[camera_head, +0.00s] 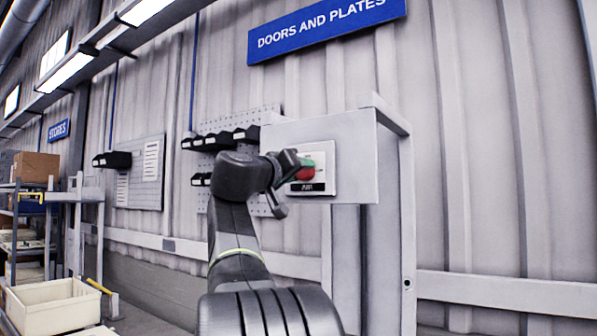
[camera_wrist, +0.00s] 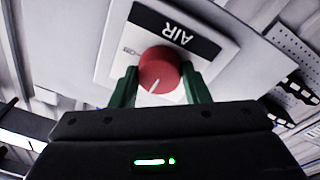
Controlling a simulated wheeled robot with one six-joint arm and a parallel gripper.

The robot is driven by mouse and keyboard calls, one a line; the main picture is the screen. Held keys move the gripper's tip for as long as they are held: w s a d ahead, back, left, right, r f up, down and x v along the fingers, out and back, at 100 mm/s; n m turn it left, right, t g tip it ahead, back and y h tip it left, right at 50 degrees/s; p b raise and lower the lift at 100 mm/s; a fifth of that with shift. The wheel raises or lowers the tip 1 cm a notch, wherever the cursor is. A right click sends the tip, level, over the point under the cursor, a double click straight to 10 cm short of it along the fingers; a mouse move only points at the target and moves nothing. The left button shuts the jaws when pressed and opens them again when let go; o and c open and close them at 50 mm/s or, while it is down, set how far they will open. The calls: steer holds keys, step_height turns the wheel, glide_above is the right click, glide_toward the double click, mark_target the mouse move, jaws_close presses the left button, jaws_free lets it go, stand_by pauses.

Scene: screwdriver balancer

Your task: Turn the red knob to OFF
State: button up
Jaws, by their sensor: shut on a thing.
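The red knob (camera_wrist: 157,70) is round, with a white pointer line on its face. It sits on a white plate with a black label reading AIR (camera_wrist: 174,28), which appears upside down in the wrist view. In that view the pointer slants toward the lower left; small print left of the knob is too small to read surely. My gripper (camera_wrist: 159,74) has its green fingers on either side of the knob and is shut on it. In the head view the knob (camera_head: 304,174) is partly hidden by my gripper.
The plate is on a grey panel box (camera_head: 352,150) carried by a post frame (camera_head: 408,220). A pegboard with black bins (camera_head: 215,141) hangs behind to the left. A cream crate (camera_head: 52,305) and shelving stand at far left.

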steer(key=shift+r+n, duration=0.1)
steer(key=shift+n, duration=0.3)
steer(key=o, duration=1)
steer(key=b+v, duration=0.4)
steer(key=v, duration=1)
steer(key=shift+d, duration=0.1)
steer(key=p+x, duration=0.4)
steer(key=x, duration=1)
steer(key=shift+s, duration=0.1)
